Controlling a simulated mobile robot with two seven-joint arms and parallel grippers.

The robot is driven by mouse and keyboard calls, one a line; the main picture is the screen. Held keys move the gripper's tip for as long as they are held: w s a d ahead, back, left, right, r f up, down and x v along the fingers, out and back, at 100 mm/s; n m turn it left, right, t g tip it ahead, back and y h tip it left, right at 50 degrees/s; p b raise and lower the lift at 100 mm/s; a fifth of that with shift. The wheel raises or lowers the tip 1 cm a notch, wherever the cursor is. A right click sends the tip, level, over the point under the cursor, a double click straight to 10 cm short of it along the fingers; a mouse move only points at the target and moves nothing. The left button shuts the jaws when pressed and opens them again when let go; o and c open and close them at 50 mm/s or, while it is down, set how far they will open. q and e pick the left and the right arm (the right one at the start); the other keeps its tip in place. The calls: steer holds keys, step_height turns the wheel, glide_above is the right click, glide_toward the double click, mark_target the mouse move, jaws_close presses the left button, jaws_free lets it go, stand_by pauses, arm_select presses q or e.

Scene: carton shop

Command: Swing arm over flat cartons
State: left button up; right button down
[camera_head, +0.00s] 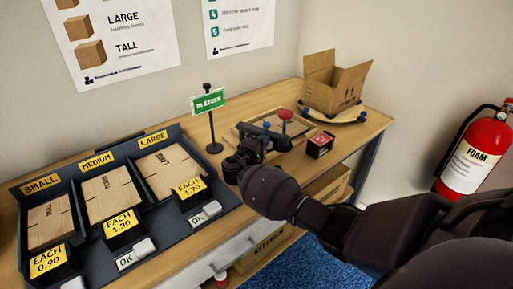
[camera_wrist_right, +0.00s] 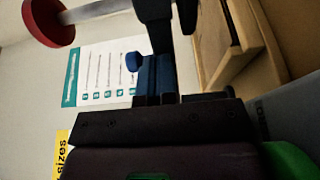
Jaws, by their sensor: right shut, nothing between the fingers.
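Flat cartons lie in the dark three-bay tray (camera_head: 225,196): a small one (camera_head: 50,221), a medium one (camera_head: 110,194) and a large one (camera_head: 168,170). My right gripper (camera_head: 262,140) is shut and empty, beside a dark fixture with a red knob (camera_head: 285,114) and a blue knob (camera_head: 266,125). In the right wrist view, the red knob (camera_wrist_right: 48,20) and blue knob (camera_wrist_right: 133,62) show close to the dark gripper body. A dark bar stands in front of it; I cannot tell whether the gripper touches it. My left gripper is not in view.
A flat wooden frame (camera_head: 243,128) lies behind my right gripper. A small red-topped box (camera_head: 320,145) is to its right. A green sign on a stand (camera_head: 209,128) rises behind. An open carton (camera_head: 334,82) stands at the back right. A fire extinguisher (camera_head: 478,152) hangs beyond.

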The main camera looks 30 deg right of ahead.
steer(key=shift+w+d, duration=0.1)
steer(key=shift+d, duration=0.15)
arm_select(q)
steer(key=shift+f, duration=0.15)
